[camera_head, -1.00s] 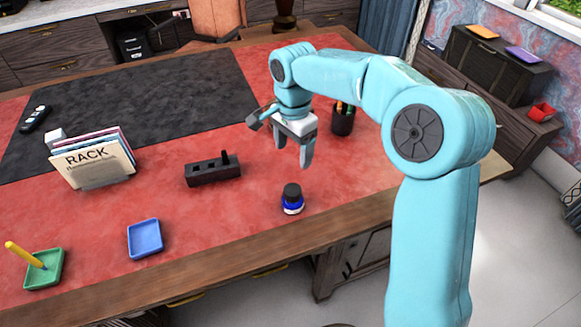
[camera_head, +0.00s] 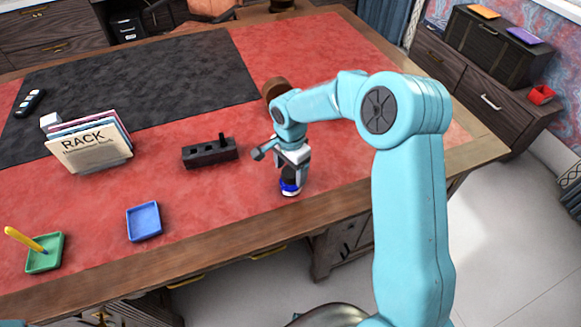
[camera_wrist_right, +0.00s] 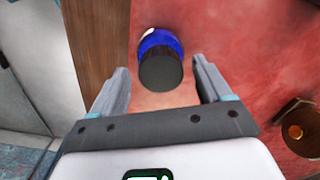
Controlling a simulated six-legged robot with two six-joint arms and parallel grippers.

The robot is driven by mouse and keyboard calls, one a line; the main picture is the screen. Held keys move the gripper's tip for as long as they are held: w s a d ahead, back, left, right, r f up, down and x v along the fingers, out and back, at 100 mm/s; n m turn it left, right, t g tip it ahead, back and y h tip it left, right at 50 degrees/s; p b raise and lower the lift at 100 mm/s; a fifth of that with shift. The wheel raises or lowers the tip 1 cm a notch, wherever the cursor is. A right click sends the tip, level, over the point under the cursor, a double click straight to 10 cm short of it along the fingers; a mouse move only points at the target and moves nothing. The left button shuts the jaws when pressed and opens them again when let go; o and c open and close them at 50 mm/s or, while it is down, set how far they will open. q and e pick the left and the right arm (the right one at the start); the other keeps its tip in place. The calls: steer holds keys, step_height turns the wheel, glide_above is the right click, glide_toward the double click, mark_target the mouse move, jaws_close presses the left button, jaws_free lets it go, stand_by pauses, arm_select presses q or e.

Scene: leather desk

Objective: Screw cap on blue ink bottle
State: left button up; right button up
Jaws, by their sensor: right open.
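The blue ink bottle (camera_head: 290,188) stands upright on the red desk surface near the front edge. A black cap sits on top of it; the cap (camera_wrist_right: 161,71) shows large in the right wrist view, with the blue bottle (camera_wrist_right: 158,40) behind it. My right gripper (camera_head: 291,172) is over the bottle, pointing down, and partly hides the cap in the head view. In the right wrist view its two fingers (camera_wrist_right: 160,88) are open, one on each side of the cap, with gaps between. Whether the cap is tight cannot be told. My left gripper is not in view.
A black pen holder block (camera_head: 209,152) stands left of the bottle. A blue tray (camera_head: 144,221) and a green tray (camera_head: 44,253) with a yellow pencil lie further left. A rack with folders (camera_head: 90,145) stands behind them. The desk's wooden front edge (camera_head: 229,229) is close to the bottle.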

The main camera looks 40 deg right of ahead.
steer(key=shift+w+f, duration=0.1)
steer(key=c, duration=1)
steer(key=shift+c, duration=0.2)
